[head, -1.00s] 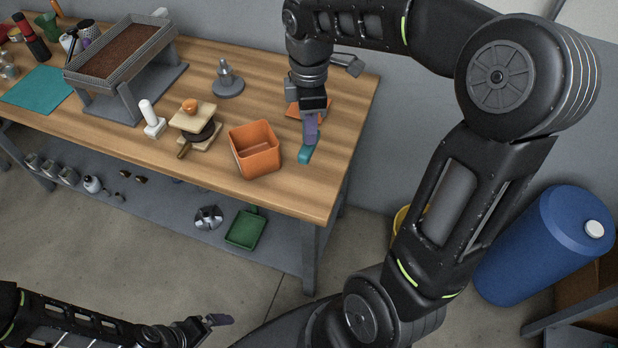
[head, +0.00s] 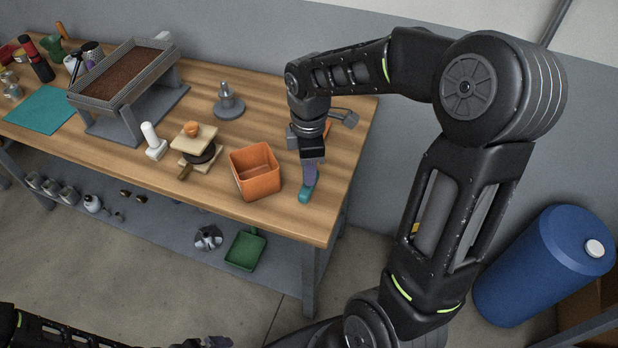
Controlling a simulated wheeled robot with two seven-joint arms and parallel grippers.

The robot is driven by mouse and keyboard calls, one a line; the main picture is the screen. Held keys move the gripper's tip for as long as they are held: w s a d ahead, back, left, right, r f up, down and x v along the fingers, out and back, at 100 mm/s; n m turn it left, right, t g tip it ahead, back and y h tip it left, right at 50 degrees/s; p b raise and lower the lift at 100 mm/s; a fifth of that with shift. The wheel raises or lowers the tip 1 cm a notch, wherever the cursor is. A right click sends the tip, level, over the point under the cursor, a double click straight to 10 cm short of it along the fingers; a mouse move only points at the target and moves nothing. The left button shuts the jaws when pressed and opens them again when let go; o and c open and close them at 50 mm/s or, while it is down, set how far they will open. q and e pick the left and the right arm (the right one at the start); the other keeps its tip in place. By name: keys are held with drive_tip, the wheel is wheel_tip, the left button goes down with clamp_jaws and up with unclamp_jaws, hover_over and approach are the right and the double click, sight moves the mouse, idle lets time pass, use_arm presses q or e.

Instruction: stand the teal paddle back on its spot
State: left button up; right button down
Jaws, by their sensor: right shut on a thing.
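The teal paddle (head: 306,191) is at the right end of the wooden bench, just right of the orange square bin. My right gripper (head: 310,176) points down over it and is shut on it. The gripper and wrist hide part of the paddle, and I cannot tell whether its lower end touches the bench. An orange piece (head: 327,129) shows partly behind my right wrist; the rest of it is hidden. My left gripper (head: 215,342) is at the bottom edge, mostly cut off, away from the bench.
The orange bin (head: 268,187) stands close left of the paddle. A grey cone on a round base (head: 229,103), a wooden press (head: 197,150) and a white-handled tool (head: 153,143) stand farther left. The bench's front right corner (head: 318,232) is bare.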

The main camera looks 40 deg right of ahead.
drive_tip(key=shift+f, duration=1.85)
drive_tip(key=shift+f, duration=0.25)
drive_tip(key=c, duration=1.2)
unclamp_jaws()
drive_tip(key=shift+r, duration=0.1)
drive_tip(key=shift+o, duration=0.2)
wheel_tip(320, 180, up, 12)
drive_tip(key=shift+r, duration=0.2)
